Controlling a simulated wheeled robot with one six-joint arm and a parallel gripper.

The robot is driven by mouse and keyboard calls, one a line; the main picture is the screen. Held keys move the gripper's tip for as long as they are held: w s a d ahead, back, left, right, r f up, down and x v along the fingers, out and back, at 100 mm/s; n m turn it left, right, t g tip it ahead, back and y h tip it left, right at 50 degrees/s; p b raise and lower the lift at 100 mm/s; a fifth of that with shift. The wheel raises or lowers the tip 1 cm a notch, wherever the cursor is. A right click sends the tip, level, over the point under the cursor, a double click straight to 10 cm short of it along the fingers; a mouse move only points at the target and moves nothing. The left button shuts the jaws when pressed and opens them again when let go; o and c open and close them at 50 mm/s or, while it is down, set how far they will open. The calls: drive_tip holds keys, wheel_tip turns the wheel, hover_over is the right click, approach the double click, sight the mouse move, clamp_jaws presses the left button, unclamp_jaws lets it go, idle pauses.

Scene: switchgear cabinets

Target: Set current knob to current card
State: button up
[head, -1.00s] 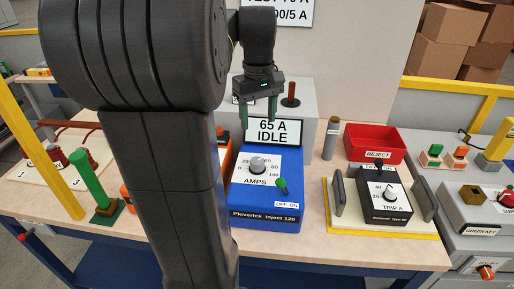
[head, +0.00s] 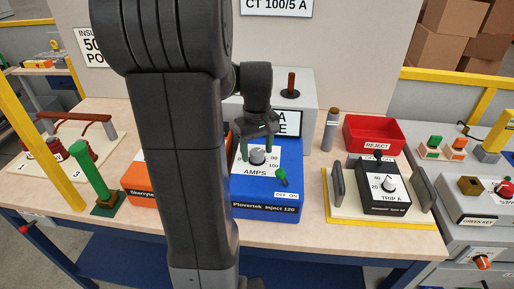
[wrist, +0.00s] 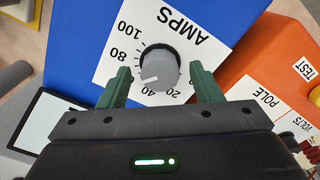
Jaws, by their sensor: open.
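The grey AMPS knob (head: 257,157) is on a white dial on the blue Plovertek Inject 120 box (head: 265,207). In the wrist view the knob (wrist: 160,66) lies between my gripper's two green fingers, with a visible gap on each side. My gripper (wrist: 160,72) is open; it also shows over the dial in the head view (head: 258,148). The knob's white pointer line faces lower left in the wrist view, on the 40-to-80 side; the 60 mark is hidden. The card (head: 277,6) shows only "CT 100/5 A".
A green switch (head: 280,174) stands beside the dial. An orange box (wrist: 268,65) stands close beside the blue one. To the right are a TRIP A unit (head: 386,190) and a red REJECT bin (head: 375,135). A grey cylinder (head: 331,132) stands behind.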

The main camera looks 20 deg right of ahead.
sight(257, 152)
drive_tip(key=c, duration=1)
drive_tip(key=shift+m, duration=1.1)
drive_tip(key=o, duration=1)
wheel_tip(257, 152, up, 14)
drive_tip(key=shift+f, duration=0.1)
